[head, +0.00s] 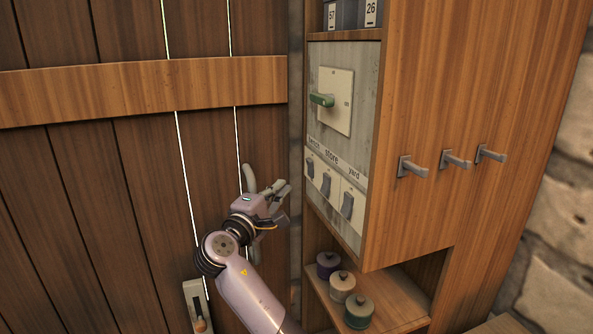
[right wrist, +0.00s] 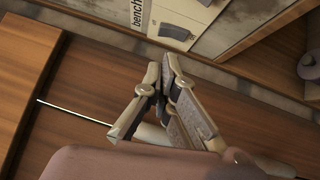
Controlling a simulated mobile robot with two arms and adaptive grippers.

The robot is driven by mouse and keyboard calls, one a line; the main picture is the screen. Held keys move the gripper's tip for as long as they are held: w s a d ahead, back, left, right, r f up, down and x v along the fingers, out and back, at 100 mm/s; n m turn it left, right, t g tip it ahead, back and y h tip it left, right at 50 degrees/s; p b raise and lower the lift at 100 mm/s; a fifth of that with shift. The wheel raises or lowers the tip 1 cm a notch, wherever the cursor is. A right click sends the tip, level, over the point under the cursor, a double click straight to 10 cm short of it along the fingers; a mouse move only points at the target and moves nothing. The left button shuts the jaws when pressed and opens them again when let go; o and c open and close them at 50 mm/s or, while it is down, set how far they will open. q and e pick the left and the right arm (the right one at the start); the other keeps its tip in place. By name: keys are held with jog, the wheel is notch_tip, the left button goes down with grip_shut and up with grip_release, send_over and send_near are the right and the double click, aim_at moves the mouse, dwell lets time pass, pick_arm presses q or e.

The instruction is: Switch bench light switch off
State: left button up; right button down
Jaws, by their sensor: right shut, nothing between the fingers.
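The bench light switch (head: 310,168) is a small grey rocker under the label "bench", leftmost of three on a grey panel in the wooden cabinet. Its position is too small to tell. In the right wrist view the "bench" label and a grey rocker (right wrist: 176,32) show at the top edge. My right gripper (head: 284,187) is shut and empty, left of the panel and a little below the bench switch, apart from it. Its fingers (right wrist: 166,68) also show in the right wrist view. My left gripper is not in view.
The store switch (head: 326,185) and yard switch (head: 347,205) sit right of the bench one. A green rotary handle (head: 322,100) projects above. Grey hooks (head: 413,167) stick out from the cabinet side. Lidded jars (head: 342,286) stand on the shelf below. A plank door (head: 85,180) is at left.

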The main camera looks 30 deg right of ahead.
jog(key=p, duration=0.4)
send_near(309, 168)
jog(key=w+d+r, duration=0.2)
jog(key=w+d, duration=0.1)
jog(key=w, duration=0.1)
jog(key=shift+w+d+f, duration=0.15)
jog(key=shift+w+d, duration=0.25)
jog(key=shift+d, duration=0.25)
